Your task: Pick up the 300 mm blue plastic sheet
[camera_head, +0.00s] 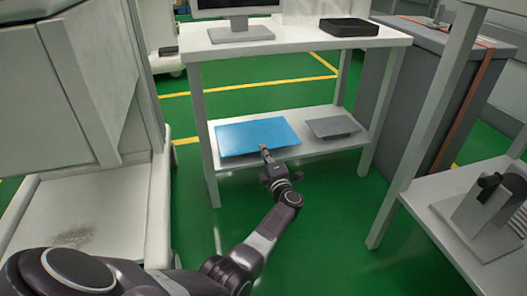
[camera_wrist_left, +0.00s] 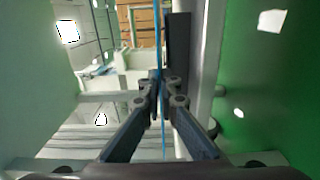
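The blue plastic sheet (camera_head: 252,133) is on the left part of the white table's lower shelf (camera_head: 330,146). I cannot tell whether it lies flat on the shelf or sits slightly above it. My left gripper (camera_head: 266,155) is at the sheet's front edge. In the left wrist view the sheet (camera_wrist_left: 157,35) shows edge-on as a thin blue line between the fingers of the left gripper (camera_wrist_left: 161,85). The fingers are drawn close together on it. My right gripper is not in view.
A grey plate (camera_head: 333,127) lies to the right on the same shelf. The tabletop (camera_head: 300,38) above holds a monitor (camera_head: 240,25) and a black box (camera_head: 348,27). A table leg (camera_head: 205,150) stands left of the sheet. Green floor is clear in front.

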